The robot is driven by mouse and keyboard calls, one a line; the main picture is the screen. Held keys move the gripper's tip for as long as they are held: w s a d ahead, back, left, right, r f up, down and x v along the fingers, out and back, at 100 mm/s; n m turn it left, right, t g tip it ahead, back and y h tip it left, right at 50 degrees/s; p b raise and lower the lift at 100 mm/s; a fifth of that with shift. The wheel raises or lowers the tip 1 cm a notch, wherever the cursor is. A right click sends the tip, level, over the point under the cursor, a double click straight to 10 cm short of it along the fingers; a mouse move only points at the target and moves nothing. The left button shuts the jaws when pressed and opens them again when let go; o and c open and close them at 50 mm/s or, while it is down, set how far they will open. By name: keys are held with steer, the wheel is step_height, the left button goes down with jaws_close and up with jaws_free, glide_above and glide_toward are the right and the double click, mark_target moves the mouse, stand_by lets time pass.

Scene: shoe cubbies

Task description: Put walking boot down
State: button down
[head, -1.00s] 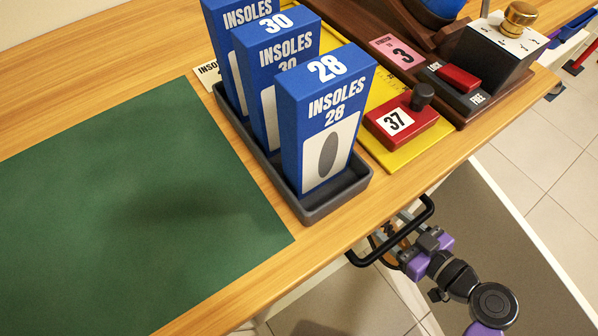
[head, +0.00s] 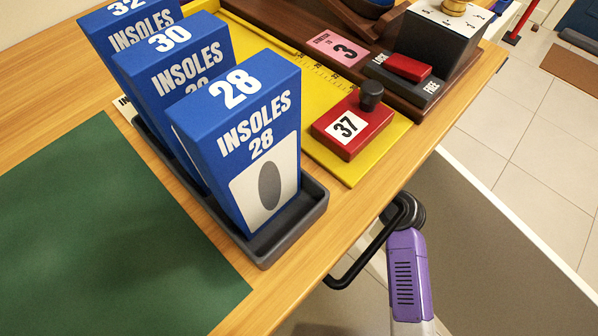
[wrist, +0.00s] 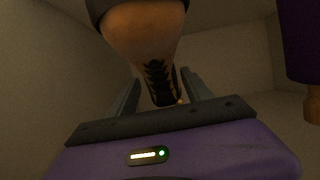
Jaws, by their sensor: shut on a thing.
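The walking boot (wrist: 143,35) is tan-brown with black laces and a dark band at the top edge of the wrist view. My gripper (wrist: 160,92) has its two grey fingers on either side of the boot and is shut on it. The space around them is dim, with plain pale walls. The boot's sole and whatever is under it are hidden. In the head view, neither the boot nor the gripper shows; only part of my purple arm appears, beside the bench's front edge.
A dark purple thing with a brown lower end (wrist: 300,45) stands close on the right in the wrist view. In the head view, the wooden bench (head: 320,262) carries blue insole boxes (head: 235,150) in a grey tray (head: 290,238), a green mat (head: 90,230) and a black front handle (head: 350,272).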

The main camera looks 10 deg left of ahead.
steer(key=w+a, duration=0.2)
steer(key=shift+a, duration=0.3)
steer(key=shift+w+a+f+b, duration=0.1)
steer(key=shift+a+f+b, duration=0.1)
steer(key=shift+b, duration=0.2)
steer(key=shift+f+b, duration=1.6)
steer(key=shift+f, duration=1.6)
steer(key=shift+w+a+f, duration=0.1)
steer(key=shift+c, duration=2.2)
jaws_free()
steer(key=p+v, duration=0.3)
steer(key=v, duration=0.9)
